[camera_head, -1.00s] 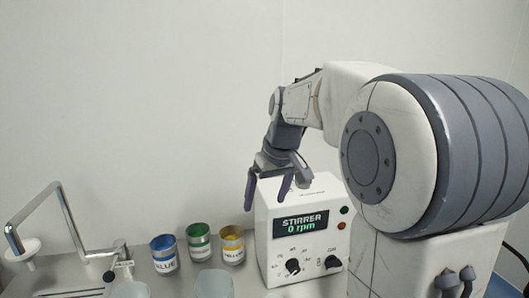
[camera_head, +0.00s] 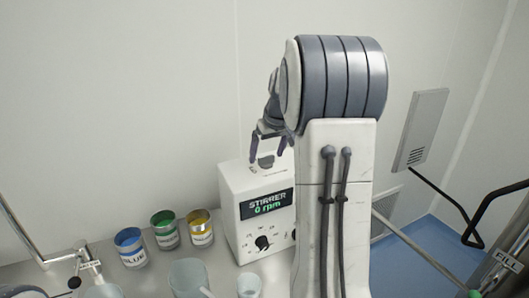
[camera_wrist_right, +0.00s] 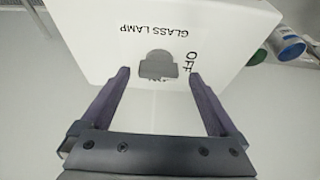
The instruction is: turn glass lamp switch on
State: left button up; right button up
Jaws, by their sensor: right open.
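The glass lamp switch (camera_wrist_right: 157,66) is a small grey knob on a white face labelled GLASS LAMP, with OFF beside it. The lettering shows upside down in the right wrist view. My right gripper (camera_wrist_right: 159,75) is open, its two purple fingers on either side of the switch; contact cannot be told. In the head view, my right gripper (camera_head: 266,157) points down over the top of the white stirrer box (camera_head: 230,200). A small grey piece, seemingly the switch (camera_head: 265,162), shows between its fingers. My left gripper is not in view.
The box front has a display reading STIRRER 0 rpm (camera_head: 267,204) and a black dial (camera_head: 262,243). Blue (camera_head: 131,250), green (camera_head: 165,232) and yellow (camera_head: 201,231) cans stand left of it. Translucent cups (camera_head: 189,277) stand in front. A wall lies behind.

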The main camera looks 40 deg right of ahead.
jog(key=shift+w+d+f, duration=0.1)
jog(key=shift+w+f, duration=0.05)
jog(key=shift+f, duration=0.3)
jog(key=shift+c, duration=0.3)
jog(key=c, duration=1.3)
